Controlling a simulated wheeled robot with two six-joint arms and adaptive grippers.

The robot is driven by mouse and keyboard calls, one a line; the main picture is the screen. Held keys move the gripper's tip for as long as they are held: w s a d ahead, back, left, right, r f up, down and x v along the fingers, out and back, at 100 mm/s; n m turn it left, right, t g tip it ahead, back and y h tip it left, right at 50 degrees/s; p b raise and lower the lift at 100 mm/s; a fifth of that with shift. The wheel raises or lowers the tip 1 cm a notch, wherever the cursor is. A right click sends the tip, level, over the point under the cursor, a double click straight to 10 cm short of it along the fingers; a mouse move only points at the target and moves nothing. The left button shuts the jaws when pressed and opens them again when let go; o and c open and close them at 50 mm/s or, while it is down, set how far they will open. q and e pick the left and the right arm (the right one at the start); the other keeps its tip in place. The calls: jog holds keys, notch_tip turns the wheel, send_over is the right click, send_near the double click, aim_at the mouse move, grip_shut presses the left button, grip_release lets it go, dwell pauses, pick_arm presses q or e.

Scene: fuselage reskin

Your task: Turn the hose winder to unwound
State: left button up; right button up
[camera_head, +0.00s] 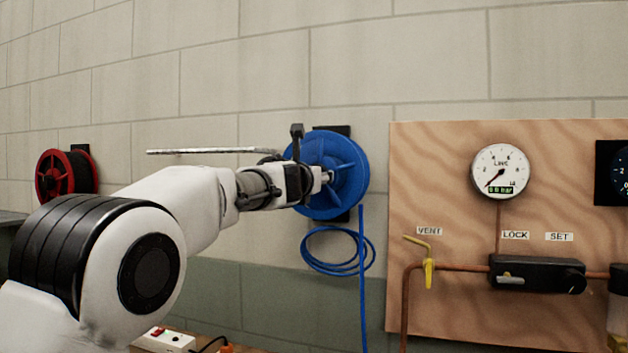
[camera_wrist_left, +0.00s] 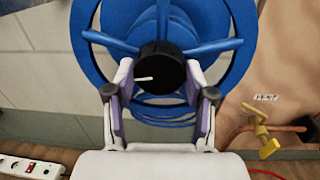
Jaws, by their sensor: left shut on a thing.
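The hose winder (camera_head: 346,187) is a blue spoked reel on the block wall, left of the wooden panel. Blue hose (camera_head: 361,262) hangs from it, with several loose coils below the reel. My left gripper (camera_head: 326,176) reaches the reel's front. In the left wrist view the winder (camera_wrist_left: 230,62) fills the top, and its black round hub knob (camera_wrist_left: 163,68) with a white mark sits between the fingers of my left gripper (camera_wrist_left: 162,92). The gripper is shut on this knob. In the head view the arm hides part of the reel and the knob. My right gripper is not in view.
A red reel (camera_head: 55,176) hangs at far left. A white power strip (camera_head: 163,340) lies below.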

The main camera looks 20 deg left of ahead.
pick_arm(q)
jog(key=shift+r+m, duration=0.15)
jog(key=shift+m, duration=0.75)
jog(key=o, duration=1.2)
jog(key=shift+c, duration=0.2)
jog(key=shift+f, duration=0.2)
